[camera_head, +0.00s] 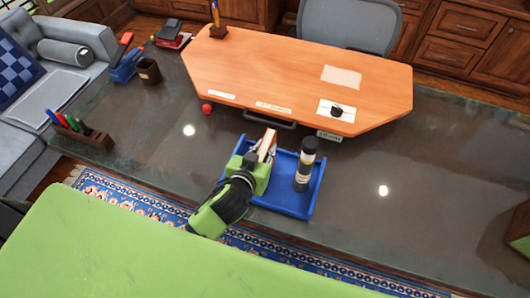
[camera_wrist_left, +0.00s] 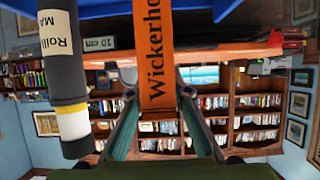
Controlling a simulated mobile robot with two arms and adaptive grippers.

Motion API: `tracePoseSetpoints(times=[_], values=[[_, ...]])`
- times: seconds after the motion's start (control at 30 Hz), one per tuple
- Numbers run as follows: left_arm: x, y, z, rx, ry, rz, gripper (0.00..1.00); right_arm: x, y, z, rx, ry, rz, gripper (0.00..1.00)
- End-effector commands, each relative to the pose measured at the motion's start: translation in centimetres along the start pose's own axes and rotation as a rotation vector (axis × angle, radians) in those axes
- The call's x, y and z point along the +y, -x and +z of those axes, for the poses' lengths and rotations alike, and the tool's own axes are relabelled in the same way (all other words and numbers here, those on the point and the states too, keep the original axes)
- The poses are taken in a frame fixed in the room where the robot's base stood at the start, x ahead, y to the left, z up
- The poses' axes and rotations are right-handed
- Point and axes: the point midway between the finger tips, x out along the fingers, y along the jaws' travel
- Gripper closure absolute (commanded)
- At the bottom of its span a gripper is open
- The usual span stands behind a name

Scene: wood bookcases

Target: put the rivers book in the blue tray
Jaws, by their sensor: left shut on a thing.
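My left gripper (camera_head: 262,161) is above the left part of the blue tray (camera_head: 283,208). It is shut on a thin orange-and-white book (camera_head: 268,142), held upright. In the left wrist view, the book's orange spine (camera_wrist_left: 155,50) stands between the fingers and reads "Wickerho…"; the rest is cut off. No word about rivers shows on it. I cannot tell whether the book touches the tray floor. The gripper hides the tray's left side. My right gripper is out of view.
A dark cylinder with a label (camera_head: 305,165) stands in the tray, right of the gripper. An orange desk board (camera_head: 290,75) lies behind the tray. A pen holder (camera_head: 85,132) and red ball (camera_head: 207,108) are to the left.

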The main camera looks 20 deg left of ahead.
Motion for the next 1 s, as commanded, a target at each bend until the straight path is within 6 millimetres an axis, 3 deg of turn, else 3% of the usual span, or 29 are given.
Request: tracePoseSetpoints(times=[0.33,0.37,0.4,0.43,0.83,1.0], values=[[0.0,-0.1,0.1,0.004,0.0,0.0,1.0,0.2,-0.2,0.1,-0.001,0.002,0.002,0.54],[0.0,-0.1,0.2,0.001,0.0,0.0,0.76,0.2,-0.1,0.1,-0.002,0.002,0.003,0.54],[0.0,-0.1,0.1,0.001,0.0,0.0,0.66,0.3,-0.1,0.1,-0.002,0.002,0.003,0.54],[0.0,-0.1,0.1,0.001,0.0,0.0,0.64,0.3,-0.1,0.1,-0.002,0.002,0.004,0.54],[0.0,0.2,-0.2,0.001,-0.001,0.001,0.64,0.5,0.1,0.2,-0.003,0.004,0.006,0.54],[0.0,2.2,0.1,0.001,0.0,0.001,0.64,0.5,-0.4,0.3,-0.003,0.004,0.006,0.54]])
